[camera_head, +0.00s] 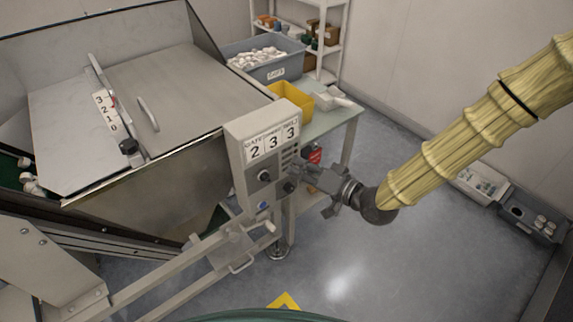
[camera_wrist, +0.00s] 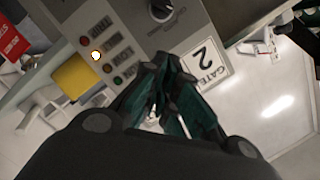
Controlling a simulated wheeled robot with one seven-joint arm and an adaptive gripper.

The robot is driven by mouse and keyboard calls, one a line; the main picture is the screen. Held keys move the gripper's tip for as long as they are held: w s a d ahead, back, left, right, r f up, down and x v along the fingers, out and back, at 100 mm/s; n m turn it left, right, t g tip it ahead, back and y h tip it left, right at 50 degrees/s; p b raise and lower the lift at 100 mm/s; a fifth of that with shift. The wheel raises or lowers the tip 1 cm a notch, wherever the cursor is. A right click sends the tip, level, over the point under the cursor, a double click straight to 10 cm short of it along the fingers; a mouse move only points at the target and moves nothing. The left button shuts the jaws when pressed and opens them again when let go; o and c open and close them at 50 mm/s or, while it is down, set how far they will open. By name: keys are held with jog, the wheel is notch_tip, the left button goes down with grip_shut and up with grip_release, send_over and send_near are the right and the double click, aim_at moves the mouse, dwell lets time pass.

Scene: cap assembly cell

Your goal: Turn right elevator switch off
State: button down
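A grey control box (camera_head: 248,150) stands at the corner of the metal hopper, with a left dark knob (camera_head: 264,175), a right dark knob (camera_head: 289,187) and a blue button (camera_head: 262,206) on its front. My gripper (camera_head: 303,176) is at the right side of this panel, close to the right knob. In the wrist view my gripper's fingertips (camera_wrist: 170,62) are close together against the panel face. Whether the right knob is between them is hidden. Another dark knob (camera_wrist: 160,10) shows beyond the fingers, and one indicator light (camera_wrist: 96,55) glows pale.
The metal hopper (camera_head: 180,90) fills the left. A table (camera_head: 335,122) behind the box holds a yellow bin (camera_head: 293,96) and a grey-blue bin (camera_head: 262,65) of white parts. A red sign (camera_head: 314,156) is just behind my gripper.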

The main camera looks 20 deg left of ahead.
aim_at(267, 180)
jog(key=v, duration=0.4)
jog(key=c, duration=1.9)
grip_release()
jog(key=shift+d, duration=0.1)
jog(key=shift+c, duration=0.2)
jog(key=o, duration=0.3)
jog(key=shift+s+f+b, duration=0.25)
jog(key=shift+f+b, duration=0.05)
jog(key=shift+b, duration=0.2)
jog(key=o, duration=0.5)
jog(key=s+a+f+m+b, duration=0.1)
jog(key=a, duration=0.1)
jog(key=s+a+f+m+b, duration=0.2)
jog(key=shift+m, duration=0.3)
jog(key=shift+c, duration=0.2)
jog(key=s+a+f+m+t+b, duration=0.3)
jog(key=s+m+b, duration=0.1)
jog(key=m+b, duration=0.75)
jog(key=w+d+m+b, duration=0.1)
jog(key=d+m+b, duration=0.25)
jog(key=m, duration=0.35)
jog(key=shift+n+t, duration=0.25)
jog(key=shift+t, duration=0.15)
jog(key=shift+w+x, duration=0.15)
jog(key=shift+x, duration=2.4)
jog(key=shift+w+x, duration=0.15)
jog(key=shift+x, duration=2.35)
jog(key=shift+d+f, duration=0.15)
